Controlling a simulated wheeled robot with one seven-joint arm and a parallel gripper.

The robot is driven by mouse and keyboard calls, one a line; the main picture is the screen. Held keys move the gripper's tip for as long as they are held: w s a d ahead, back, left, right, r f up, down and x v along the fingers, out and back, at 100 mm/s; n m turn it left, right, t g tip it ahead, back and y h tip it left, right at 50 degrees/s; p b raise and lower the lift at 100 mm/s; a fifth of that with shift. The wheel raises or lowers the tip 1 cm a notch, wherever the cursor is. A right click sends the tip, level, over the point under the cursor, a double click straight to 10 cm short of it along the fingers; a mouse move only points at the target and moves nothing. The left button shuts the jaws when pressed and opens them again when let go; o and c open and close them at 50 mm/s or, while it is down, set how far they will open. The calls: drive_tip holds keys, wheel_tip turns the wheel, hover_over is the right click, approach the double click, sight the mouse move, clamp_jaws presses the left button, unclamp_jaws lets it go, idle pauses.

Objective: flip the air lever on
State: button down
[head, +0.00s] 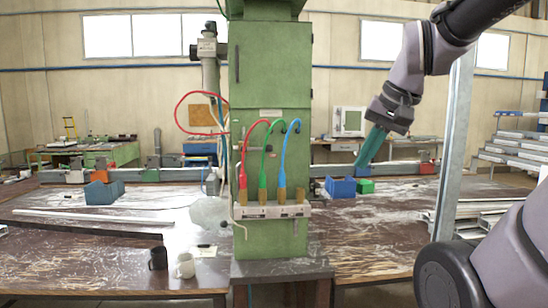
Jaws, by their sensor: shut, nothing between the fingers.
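I cannot make out the air lever for certain. A green column (270,75) stands in the middle of the head view. On its front, red (245,150), green (265,150) and blue (284,150) hoses hang above a pale fixture strip (270,211) with small dark details. A grey fitting (208,48) is on the pipe at the column's upper left. My gripper (365,163) is to the right of the column, pointing down and left, with its teal fingers together and empty. It appears apart from the column, in front of the rear bench area.
Blue (341,188) and green (365,186) bins stand behind and below my gripper. A metal post (453,150) stands at right. The bench right of the column is mostly clear.

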drive_tip(key=w+a+f+m+g+y, duration=0.65)
drive_tip(key=w+a+g+y, duration=0.2)
drive_tip(key=w+a, duration=0.2)
drive_tip(key=w+d+f+m+t+y, duration=0.1)
drive_tip(key=w+m+y, duration=0.3)
drive_tip(key=w, duration=0.4)
drive_tip(key=w+d+f+m+t+y, duration=0.2)
drive_tip(key=w+d+m+t+y, duration=0.2)
drive_tip(key=w+y, duration=0.3)
drive_tip(key=shift+w+m, duration=0.65)
drive_tip(key=shift+a, duration=0.1)
approach(257, 149)
drive_tip(key=shift+w+a+r, duration=0.1)
drive_tip(key=shift+w+a, duration=0.15)
drive_tip(key=shift+a, duration=0.3)
drive_tip(key=shift+w+a+r, duration=0.15)
drive_tip(key=shift+w+a, duration=0.05)
drive_tip(key=shift+a, duration=0.3)
drive_tip(key=shift+r, duration=0.1)
